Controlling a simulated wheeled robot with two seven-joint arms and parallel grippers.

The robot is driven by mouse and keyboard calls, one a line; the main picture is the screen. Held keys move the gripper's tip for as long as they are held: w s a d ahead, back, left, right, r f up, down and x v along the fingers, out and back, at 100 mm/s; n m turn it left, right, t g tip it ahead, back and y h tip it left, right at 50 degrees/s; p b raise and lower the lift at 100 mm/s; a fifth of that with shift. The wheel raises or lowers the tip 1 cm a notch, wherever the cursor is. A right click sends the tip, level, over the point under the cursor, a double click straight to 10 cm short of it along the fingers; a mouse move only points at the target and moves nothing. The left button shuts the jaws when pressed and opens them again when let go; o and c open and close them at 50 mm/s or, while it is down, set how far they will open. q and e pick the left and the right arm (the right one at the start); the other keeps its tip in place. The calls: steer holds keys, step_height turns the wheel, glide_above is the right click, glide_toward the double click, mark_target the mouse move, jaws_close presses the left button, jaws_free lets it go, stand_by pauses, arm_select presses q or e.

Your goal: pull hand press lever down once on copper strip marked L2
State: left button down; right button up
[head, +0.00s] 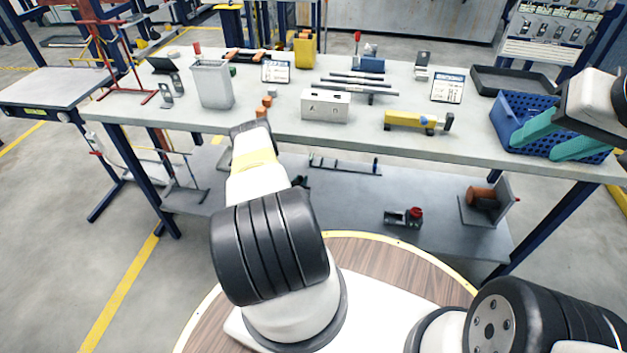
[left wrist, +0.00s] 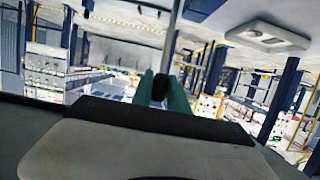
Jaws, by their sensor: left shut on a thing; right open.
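My left gripper (left wrist: 160,92) shows in the left wrist view with its teal fingers shut on a small black piece (left wrist: 160,86). A thin grey rod (left wrist: 175,40) runs upward behind it; I cannot tell whether the two are joined. In the head view my left arm reaches to the table's front edge and its fingers are hidden. My right gripper (head: 556,136) is open at the right, in front of the blue basket. I cannot make out which thing is the hand press. No strip marked L2 is readable. Small copper-coloured pieces (head: 264,106) stand just beyond my left arm.
The grey table (head: 360,132) holds a grey bin (head: 212,84), a white block (head: 326,105), a yellow tool (head: 408,119), a blue basket (head: 512,122) and a dark tray (head: 520,83). Bare tabletop lies along the front edge. A lower shelf (head: 350,205) holds several parts.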

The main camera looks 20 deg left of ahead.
arm_select(q)
steer(key=shift+w+a+r, duration=0.15)
steer(key=shift+w, duration=0.2)
steer(key=shift+w+a+r, duration=0.1)
steer(key=shift+w+a, duration=0.1)
steer(key=shift+w, duration=0.6)
steer(key=c, duration=1)
jaws_free()
steer(key=shift+v, duration=4.05)
steer(key=shift+s+d, duration=0.1)
steer(key=shift+d, duration=0.05)
steer(key=v, duration=0.7)
steer(key=shift+s, duration=0.3)
